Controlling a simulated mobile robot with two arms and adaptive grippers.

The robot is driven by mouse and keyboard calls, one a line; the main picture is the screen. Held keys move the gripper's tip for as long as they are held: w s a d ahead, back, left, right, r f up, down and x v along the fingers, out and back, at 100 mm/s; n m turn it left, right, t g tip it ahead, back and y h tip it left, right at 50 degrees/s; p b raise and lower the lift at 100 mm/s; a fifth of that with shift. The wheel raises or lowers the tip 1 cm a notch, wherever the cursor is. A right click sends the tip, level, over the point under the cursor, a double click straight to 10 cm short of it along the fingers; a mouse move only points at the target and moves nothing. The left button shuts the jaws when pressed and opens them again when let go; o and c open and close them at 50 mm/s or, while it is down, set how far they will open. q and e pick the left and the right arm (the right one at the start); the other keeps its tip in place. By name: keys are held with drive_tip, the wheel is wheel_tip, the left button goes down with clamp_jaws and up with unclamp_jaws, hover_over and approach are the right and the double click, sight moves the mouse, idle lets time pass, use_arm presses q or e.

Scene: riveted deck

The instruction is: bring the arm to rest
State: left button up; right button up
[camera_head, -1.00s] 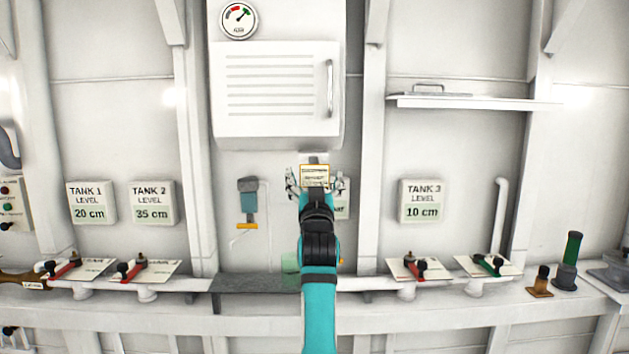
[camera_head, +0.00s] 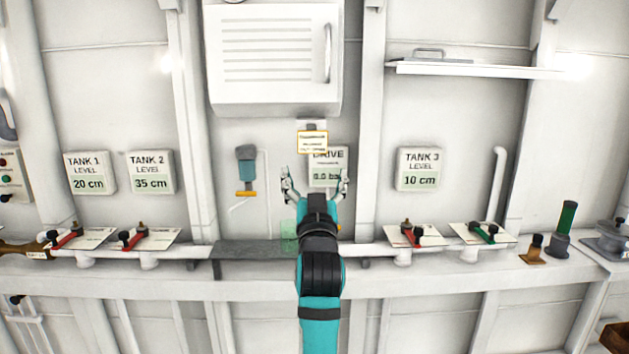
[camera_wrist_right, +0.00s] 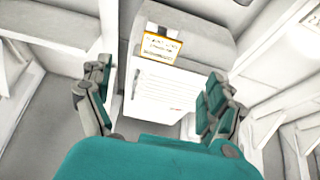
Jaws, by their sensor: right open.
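My right gripper (camera_head: 315,184) is open and empty in the head view, its teal arm coming up from the bottom middle. Its fingers stand apart in front of the drive pressure display (camera_head: 329,178), which shows between them. A small orange-framed placard (camera_head: 312,142) is on the wall just above the fingertips. In the right wrist view the two fingers (camera_wrist_right: 157,100) are spread wide with nothing between them, and the placard (camera_wrist_right: 159,47) shows beyond them. My left gripper is not in view.
A white louvred cabinet (camera_head: 272,60) hangs above. A grey shelf (camera_head: 250,250) lies below, with red-handled valves (camera_head: 133,238) to the left and red and green-handled valves (camera_head: 482,232) to the right. A bracketed wall shelf (camera_head: 470,69) is at upper right.

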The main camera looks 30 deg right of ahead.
drive_tip(key=shift+a+f, duration=0.1)
idle(0.5)
drive_tip(key=w+a+f+n+g+y+b, duration=0.1)
drive_tip(key=w+a+f+n+y, duration=0.25)
drive_tip(key=f, duration=0.95)
drive_tip(key=w+a+f+n+g+y, duration=0.15)
drive_tip(key=w+a+f+y, duration=0.3)
drive_tip(key=f, duration=0.85)
drive_tip(key=s+a+f+n+g+y+b, duration=0.1)
drive_tip(key=s+a+f+g, duration=0.15)
drive_tip(key=f, duration=1.25)
drive_tip(key=s+a+f+n+g+y, duration=0.2)
drive_tip(key=s+a+f, duration=0.2)
drive_tip(key=f, duration=1.2)
drive_tip(key=s+a+f+g+b, duration=0.15)
drive_tip(key=s+f+g, duration=0.35)
drive_tip(key=s+f, duration=1.7)
drive_tip(key=s+f+g, duration=0.2)
drive_tip(key=s+f, duration=0.2)
drive_tip(key=s, duration=0.6)
drive_tip(key=s+d+f+g, duration=0.1)
drive_tip(key=s+f, duration=0.4)
drive_tip(key=s, duration=0.6)
drive_tip(key=s+d+f+g, duration=0.1)
drive_tip(key=s+f+g, duration=0.2)
drive_tip(key=s, duration=0.8)
drive_tip(key=shift+d+f+n+y, duration=0.25)
drive_tip(key=shift+f+n+y, duration=0.05)
drive_tip(key=shift+f, duration=0.55)
